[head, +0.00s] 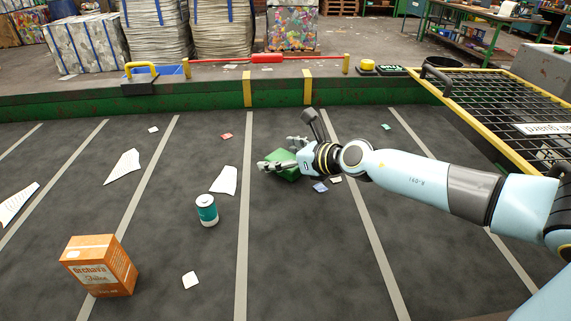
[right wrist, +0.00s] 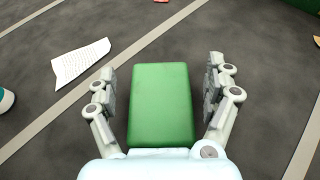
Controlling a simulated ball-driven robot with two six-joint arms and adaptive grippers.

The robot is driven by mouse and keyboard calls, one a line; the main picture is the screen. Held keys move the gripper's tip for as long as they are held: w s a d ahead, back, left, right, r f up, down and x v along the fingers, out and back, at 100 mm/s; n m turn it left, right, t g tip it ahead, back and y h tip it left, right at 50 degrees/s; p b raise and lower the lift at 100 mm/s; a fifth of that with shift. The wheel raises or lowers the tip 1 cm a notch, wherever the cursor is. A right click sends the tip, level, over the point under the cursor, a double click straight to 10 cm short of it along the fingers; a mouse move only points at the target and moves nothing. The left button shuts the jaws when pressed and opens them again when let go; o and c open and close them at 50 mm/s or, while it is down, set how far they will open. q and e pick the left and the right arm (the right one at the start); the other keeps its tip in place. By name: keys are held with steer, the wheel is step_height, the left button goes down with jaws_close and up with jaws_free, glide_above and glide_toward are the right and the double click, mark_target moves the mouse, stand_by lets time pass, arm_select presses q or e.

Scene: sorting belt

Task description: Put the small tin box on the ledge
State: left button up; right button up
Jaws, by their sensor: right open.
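A small green box (head: 285,173), which looks like the tin box, lies on the dark belt near the middle of the head view. My right gripper (head: 278,154) is open around it, one finger on each side. In the right wrist view the green box (right wrist: 160,108) lies between the two spread fingers, with a gap on both sides; its near end meets the edge of the gripper's body in the picture. A long green side wall (head: 190,106) with a flat top runs along the belt's far side and may be the ledge. My left gripper is not in view.
A teal and white can (head: 207,211) and an orange carton (head: 100,266) stand on the belt to the left. Paper scraps (head: 224,181) lie scattered around. A yellow-framed mesh guard (head: 500,95) is at the right. The belt between box and far wall is mostly clear.

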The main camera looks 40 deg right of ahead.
steer(key=shift+s, duration=0.1)
steer(key=shift+r, duration=0.1)
steer(key=c, duration=1.4)
steer(key=shift+o, duration=0.2)
